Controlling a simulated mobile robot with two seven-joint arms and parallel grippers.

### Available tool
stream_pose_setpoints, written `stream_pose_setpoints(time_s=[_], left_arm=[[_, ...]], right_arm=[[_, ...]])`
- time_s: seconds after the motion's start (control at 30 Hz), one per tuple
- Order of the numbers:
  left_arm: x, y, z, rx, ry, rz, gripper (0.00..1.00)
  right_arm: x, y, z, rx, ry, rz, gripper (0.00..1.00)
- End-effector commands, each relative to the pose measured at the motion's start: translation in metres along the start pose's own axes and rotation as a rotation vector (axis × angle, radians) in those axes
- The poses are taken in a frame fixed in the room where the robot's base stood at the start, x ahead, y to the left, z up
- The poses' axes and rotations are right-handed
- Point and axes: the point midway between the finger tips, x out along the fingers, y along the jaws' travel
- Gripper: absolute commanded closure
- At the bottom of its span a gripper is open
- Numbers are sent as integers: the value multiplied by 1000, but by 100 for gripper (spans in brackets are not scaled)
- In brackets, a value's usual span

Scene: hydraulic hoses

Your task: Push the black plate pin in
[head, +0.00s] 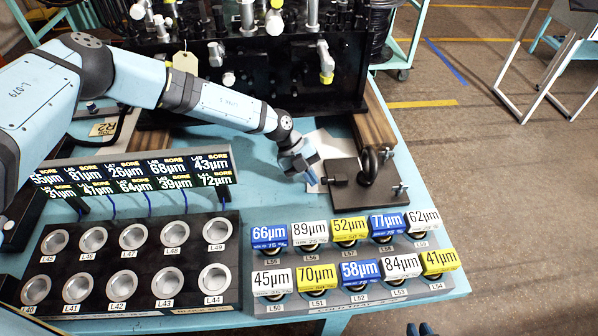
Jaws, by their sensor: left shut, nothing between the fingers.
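A black plate (371,202) lies on the blue table right of centre. A thick black ring-shaped part (369,165) stands on it. Small pins with cross handles stick up at its right side, one at the back (387,153) and one at the front (400,188). A short dark cylindrical piece (336,180) is at the plate's left edge. My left gripper (313,180) is shut and empty, pointing down just left of this piece. I cannot tell whether they touch. Two small dark tips at the bottom edge look like my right gripper (420,329), mostly cut off.
A rack of numbered cylinders (400,290) stands in front of the plate. A black block with silver cups (130,290) and BORE labels (130,176) are at left. A hydraulic unit (270,75) stands behind.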

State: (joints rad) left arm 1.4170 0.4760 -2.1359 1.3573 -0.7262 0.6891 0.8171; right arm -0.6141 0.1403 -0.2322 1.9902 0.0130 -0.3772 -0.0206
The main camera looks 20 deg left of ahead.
Motion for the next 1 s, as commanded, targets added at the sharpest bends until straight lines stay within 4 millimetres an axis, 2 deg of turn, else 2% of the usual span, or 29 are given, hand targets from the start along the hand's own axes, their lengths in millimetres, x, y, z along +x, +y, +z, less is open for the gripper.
stream_pose_setpoints(time_s=[0.4,0.63,1.0], left_arm=[[2,-4,0,0,1,0,100],[12,-23,0,0,1,1,100],[11,-23,1,0,1,-1,100]], right_arm=[[-1,-3,-2,0,3,-5,81],[-5,-3,-10,1,5,-5,81],[-5,-2,-9,1,4,-2,81]])
